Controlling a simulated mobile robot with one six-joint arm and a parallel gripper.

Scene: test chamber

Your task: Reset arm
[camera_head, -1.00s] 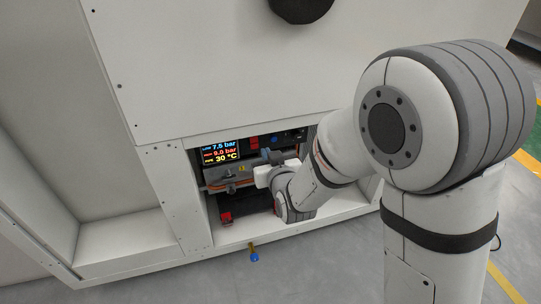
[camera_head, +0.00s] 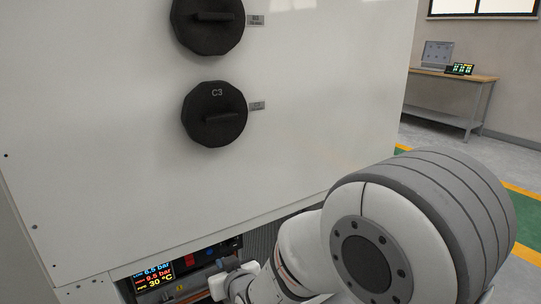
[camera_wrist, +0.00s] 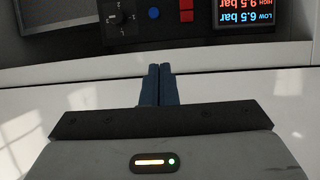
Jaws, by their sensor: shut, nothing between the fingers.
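My gripper (camera_wrist: 160,72) shows in the wrist view with its two blue fingers together, shut and empty. It points at the recess in the white cabinet. Beyond the fingertips are a black rotary switch (camera_wrist: 120,18), a blue button (camera_wrist: 153,14), red buttons (camera_wrist: 186,10) and a display (camera_wrist: 249,13), which appears upside down there. In the head view my arm reaches from the lower right to the recess. The display (camera_head: 153,276) reads 6.5 bar, 9.5 bar and 30 °C. My gripper's fingers are hidden in the head view.
The white cabinet (camera_head: 110,130) fills the left and middle of the head view. Two black round knobs stick out of it, the lower marked C3 (camera_head: 215,115), the upper (camera_head: 207,24) partly cut off. A bench (camera_head: 452,90) with a laptop (camera_head: 437,53) stands far right. Floor between is clear.

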